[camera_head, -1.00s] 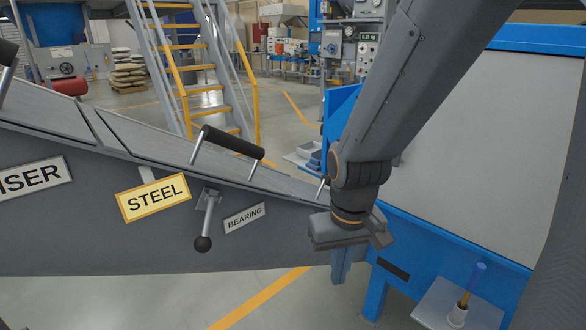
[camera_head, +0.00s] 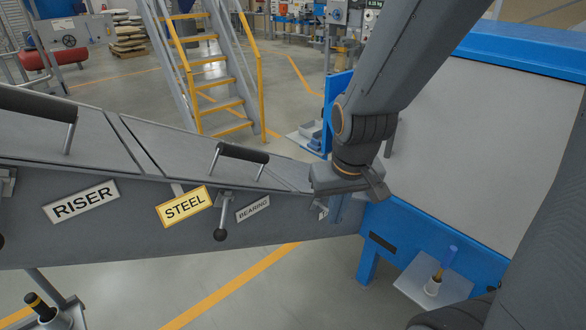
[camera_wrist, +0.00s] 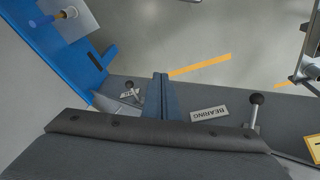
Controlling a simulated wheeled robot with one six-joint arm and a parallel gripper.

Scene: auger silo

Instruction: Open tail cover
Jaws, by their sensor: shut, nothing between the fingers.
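The grey sloping trough has lidded covers on top. One cover (camera_head: 175,150) carries a black bar handle (camera_head: 243,153). A latch lever with a black ball knob (camera_head: 220,234) hangs below it between the STEEL plate (camera_head: 184,206) and the BEARING plate (camera_head: 252,208). The lever also shows in the wrist view (camera_wrist: 256,100). I read no plate that says tail. My gripper (camera_head: 337,220) is shut and empty, fingers pointing down at the trough's right end. In the wrist view the fingers (camera_wrist: 162,84) sit left of the BEARING plate. A small plate (camera_head: 323,213) beside them is partly hidden.
A blue-framed bin (camera_head: 372,262) stands against the trough's right end, with a small shelf (camera_head: 430,282) holding a blue-handled brush. Another handle (camera_head: 38,102) lies at left above the RISER plate (camera_head: 80,201). Yellow-railed stairs (camera_head: 215,80) stand behind.

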